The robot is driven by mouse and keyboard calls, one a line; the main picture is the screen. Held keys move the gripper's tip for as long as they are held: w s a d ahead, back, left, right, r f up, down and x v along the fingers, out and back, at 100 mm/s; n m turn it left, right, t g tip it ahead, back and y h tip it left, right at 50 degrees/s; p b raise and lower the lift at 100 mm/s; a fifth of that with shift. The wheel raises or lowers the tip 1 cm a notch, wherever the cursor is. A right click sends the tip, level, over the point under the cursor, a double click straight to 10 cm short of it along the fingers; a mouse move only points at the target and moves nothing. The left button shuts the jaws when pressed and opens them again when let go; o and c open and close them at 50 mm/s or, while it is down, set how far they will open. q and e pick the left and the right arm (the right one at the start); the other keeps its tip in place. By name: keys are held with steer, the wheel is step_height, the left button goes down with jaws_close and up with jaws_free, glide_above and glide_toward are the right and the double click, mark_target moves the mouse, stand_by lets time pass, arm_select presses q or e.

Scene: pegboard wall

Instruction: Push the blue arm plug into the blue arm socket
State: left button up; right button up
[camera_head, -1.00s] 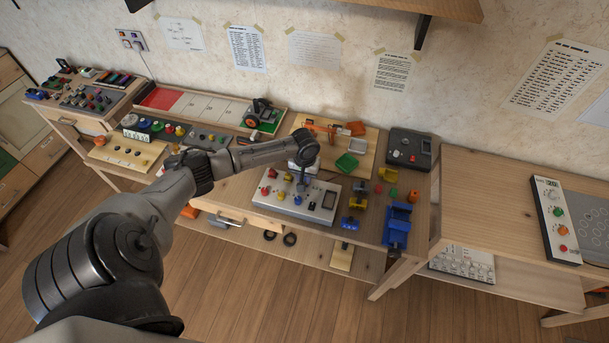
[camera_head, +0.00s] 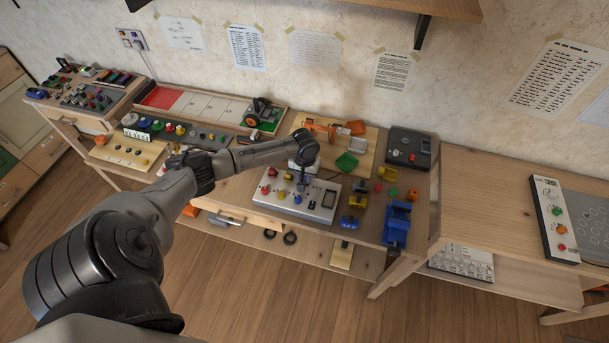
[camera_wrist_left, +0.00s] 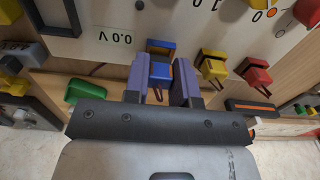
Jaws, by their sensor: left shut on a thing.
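My left gripper (camera_wrist_left: 161,82) is shut on a blue plug (camera_wrist_left: 160,71), which sits between its two purple fingers in the left wrist view. The plug's front end is at the edge of a white panel (camera_wrist_left: 100,22). Its socket is hidden, so I cannot tell how far in the plug is. In the head view, my left gripper (camera_head: 304,178) points down over the same white panel (camera_head: 285,205), and the plug is too small to make out there. My right gripper is not in view.
A yellow plug (camera_wrist_left: 213,66) and a red plug (camera_wrist_left: 256,74) stand beside the blue one on the panel. A green block (camera_head: 346,162) lies behind the panel, and a blue vise-like piece (camera_head: 397,224) stands to the right.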

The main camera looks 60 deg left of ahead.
arm_select(q)
steer(key=shift+f, duration=0.6)
steer(key=o, duration=1)
steer(key=shift+c, duration=0.2)
steer(key=shift+r, duration=0.1)
steer(key=shift+r+p, duration=1.1)
steer(key=shift+p, duration=0.25)
steer(key=shift+r+p, duration=1.3)
steer(key=shift+p, duration=0.25)
